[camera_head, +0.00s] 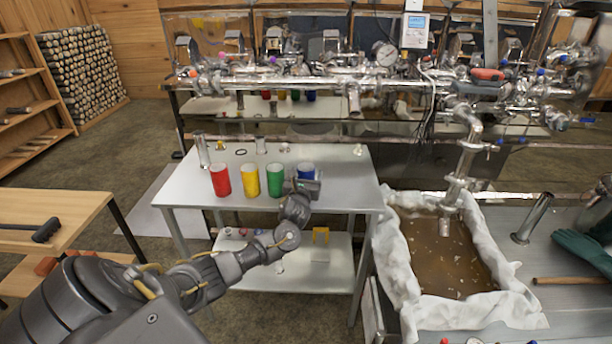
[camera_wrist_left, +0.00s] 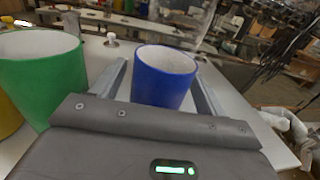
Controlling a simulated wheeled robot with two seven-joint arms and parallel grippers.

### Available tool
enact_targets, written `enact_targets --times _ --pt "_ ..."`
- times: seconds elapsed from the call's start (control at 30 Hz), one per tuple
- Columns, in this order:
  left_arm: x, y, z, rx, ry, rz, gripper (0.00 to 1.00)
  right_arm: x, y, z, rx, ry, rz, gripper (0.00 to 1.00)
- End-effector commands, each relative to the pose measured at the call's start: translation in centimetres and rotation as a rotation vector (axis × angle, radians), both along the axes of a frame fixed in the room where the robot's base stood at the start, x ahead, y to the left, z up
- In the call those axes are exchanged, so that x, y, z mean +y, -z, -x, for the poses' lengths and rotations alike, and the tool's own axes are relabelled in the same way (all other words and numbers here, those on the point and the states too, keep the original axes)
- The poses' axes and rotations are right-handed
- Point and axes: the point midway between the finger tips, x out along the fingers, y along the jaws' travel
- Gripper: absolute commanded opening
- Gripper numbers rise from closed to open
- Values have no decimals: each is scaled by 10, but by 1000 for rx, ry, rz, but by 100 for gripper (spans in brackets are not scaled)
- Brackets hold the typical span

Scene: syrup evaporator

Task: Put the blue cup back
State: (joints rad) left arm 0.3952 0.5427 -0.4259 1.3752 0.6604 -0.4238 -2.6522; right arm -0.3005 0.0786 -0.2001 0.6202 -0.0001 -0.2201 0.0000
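The blue cup (camera_head: 306,171) stands upright on the white table (camera_head: 340,196), at the right end of a row of cups. My left gripper (camera_head: 303,184) is at the cup and hides much of it in the head view. In the left wrist view the blue cup (camera_wrist_left: 163,78) is between the two fingers of my left gripper (camera_wrist_left: 160,82). The fingers are apart, one on each side of the cup, with a narrow gap at the left finger. The cup's bottom is hidden behind the gripper body. My right gripper is not in view.
The green cup (camera_head: 275,181) stands close left of my gripper, then the yellow cup (camera_head: 250,181) and red cup (camera_head: 220,180). A clear cylinder (camera_head: 202,150) stands at the table's back left. A basin of brown liquid (camera_head: 440,255) lies right of the table.

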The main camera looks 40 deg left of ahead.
Motion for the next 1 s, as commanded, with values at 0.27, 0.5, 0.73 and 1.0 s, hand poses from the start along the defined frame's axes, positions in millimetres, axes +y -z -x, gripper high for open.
enact_targets --times 0.27,0.5,0.73,1.0 --pt "0 -4 1 0 0 1 74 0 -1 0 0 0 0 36" --pt "-21 -2 36 0 3 1 74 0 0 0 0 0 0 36" --pt "-44 -2 77 0 3 2 74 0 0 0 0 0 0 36" --pt "-58 -3 102 0 0 1 74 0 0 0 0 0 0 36"
